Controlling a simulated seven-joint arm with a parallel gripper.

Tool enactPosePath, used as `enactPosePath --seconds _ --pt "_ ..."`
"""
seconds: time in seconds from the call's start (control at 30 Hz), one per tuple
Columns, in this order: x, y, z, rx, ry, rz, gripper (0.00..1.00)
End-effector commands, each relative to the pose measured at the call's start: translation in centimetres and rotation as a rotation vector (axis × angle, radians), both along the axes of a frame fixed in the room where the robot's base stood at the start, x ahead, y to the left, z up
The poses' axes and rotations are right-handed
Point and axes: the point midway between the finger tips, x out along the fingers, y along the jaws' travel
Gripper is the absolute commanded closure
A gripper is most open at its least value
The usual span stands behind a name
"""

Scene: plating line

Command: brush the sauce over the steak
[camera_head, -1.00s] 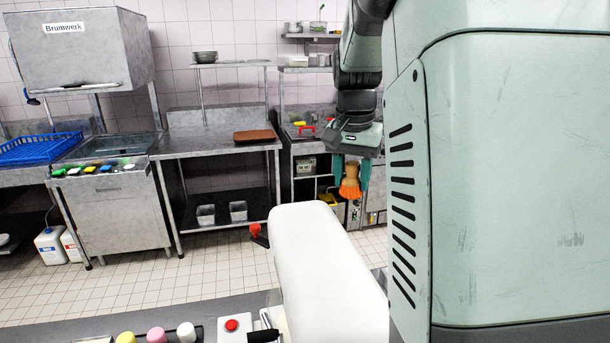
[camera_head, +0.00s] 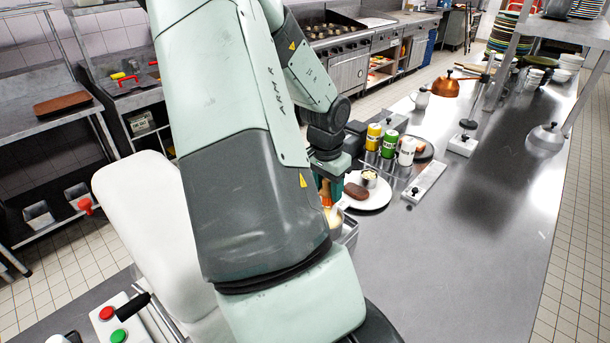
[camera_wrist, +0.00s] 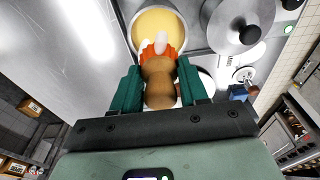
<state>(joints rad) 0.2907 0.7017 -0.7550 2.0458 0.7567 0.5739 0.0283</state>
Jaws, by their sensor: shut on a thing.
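My gripper (camera_head: 328,190) is shut on the brush, its green fingers on either side of the brown handle (camera_wrist: 159,82). The brush has an orange band and pale bristles (camera_wrist: 160,45). In the wrist view, the bristles overlap the near edge of a round pan of yellow sauce (camera_wrist: 158,22). In the head view, the brush is just above this pan (camera_head: 335,217), partly hidden by my arm; I cannot tell whether the bristles touch the sauce.
Yellow, green and white bottles (camera_head: 390,143) stand behind the plate. A lidded pot (camera_wrist: 240,25) is right of the sauce pan in the wrist view. A copper lamp (camera_head: 445,84) is farther back. The steel counter (camera_head: 450,260) is clear at the front right.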

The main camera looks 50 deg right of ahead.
Motion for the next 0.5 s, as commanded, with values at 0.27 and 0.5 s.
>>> enactPosePath --seconds 0.27,0.5 --pt "-0.2 0.0 -2.3 0.002 0.002 -0.003 0.81" --pt "-0.1 0.0 -4.7 0.002 0.001 -0.001 0.81"
